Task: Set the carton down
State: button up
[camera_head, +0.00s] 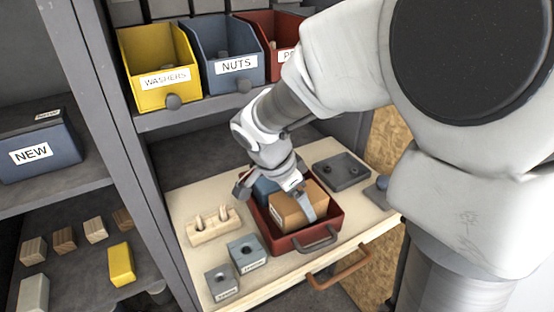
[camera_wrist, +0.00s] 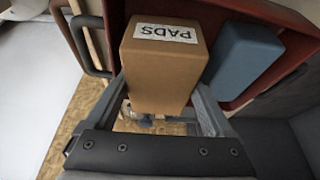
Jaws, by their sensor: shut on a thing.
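The carton is a brown box (camera_head: 291,213) with a white label, which reads PADS in the wrist view (camera_wrist: 155,70). My gripper (camera_head: 277,195) is shut on it, with one finger on each side; both fingers also show in the wrist view (camera_wrist: 163,100). The carton is within the outline of a red open bin (camera_head: 300,240) with a grey handle, beside a blue box (camera_head: 265,189) in the same bin. The blue box also shows in the wrist view (camera_wrist: 243,57). The carton's underside is hidden, so I cannot tell whether it touches the bin floor.
The bin stands on a pale wooden board (camera_head: 200,262). Around it are a pegged wooden block (camera_head: 213,227), two grey blocks with holes (camera_head: 246,253) and a dark grey tray (camera_head: 341,172). A shelf with yellow WASHERS (camera_head: 160,95) and blue NUTS (camera_head: 235,85) bins is above.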

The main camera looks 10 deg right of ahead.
jog(key=shift+f+b, duration=0.35)
jog(key=shift+b, duration=0.1)
jog(key=o, duration=1.4)
jog(key=shift+r+p, duration=0.5)
jog(key=shift+p, duration=0.15)
jog(key=p+v, duration=0.4)
jog(key=v, duration=0.8)
jog(key=shift+s+d+r+n+t+y, duration=0.65)
jog(key=shift+s+d+n+t+y, duration=0.1)
jog(key=shift+s+n, duration=1.5)
jog(key=shift+s+d+r+n+t+y, duration=0.7)
jog(key=shift+s+n, duration=1.2)
jog(key=shift+n, duration=0.65)
jog(key=shift+s+d+r+n+t+y, duration=0.6)
jog(key=shift+s+d+n+y, duration=0.2)
jog(key=shift+s+n, duration=1.45)
